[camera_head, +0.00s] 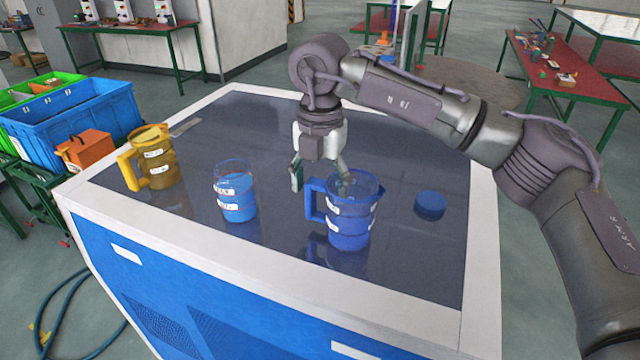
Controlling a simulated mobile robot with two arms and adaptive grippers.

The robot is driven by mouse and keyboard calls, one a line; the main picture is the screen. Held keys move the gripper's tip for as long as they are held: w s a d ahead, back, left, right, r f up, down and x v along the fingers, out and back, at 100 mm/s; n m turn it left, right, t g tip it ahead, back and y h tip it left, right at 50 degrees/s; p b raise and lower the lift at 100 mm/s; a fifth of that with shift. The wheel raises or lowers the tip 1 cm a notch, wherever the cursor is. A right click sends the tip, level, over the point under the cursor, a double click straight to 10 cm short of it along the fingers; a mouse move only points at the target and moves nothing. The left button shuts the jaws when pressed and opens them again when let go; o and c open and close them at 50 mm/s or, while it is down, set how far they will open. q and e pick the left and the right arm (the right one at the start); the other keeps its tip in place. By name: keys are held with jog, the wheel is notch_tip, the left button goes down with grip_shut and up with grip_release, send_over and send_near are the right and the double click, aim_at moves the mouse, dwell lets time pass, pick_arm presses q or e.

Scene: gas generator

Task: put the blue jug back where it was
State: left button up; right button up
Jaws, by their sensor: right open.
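The blue jug (349,228) stands upright on the dark top of the blue and white cabinet (420,272), right of the middle, with its handle towards the left. My right gripper (318,182) comes down from above, just behind and left of the jug. Its fingers are spread, one left of the handle and one near the jug's rim. Whether a finger touches the jug I cannot tell. My left gripper is not in view.
A clear beaker of blue liquid (237,196) and a yellow jug (153,160) stand left of the blue jug. A blue lid-like disc (430,204) lies to its right. An orange box (86,150) and a blue crate (50,128) are beyond the left edge.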

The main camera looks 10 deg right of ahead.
jog(key=shift+r, duration=0.15)
notch_tip(320, 180, up, 12)
jog(key=b, duration=0.2)
dwell(0.5)
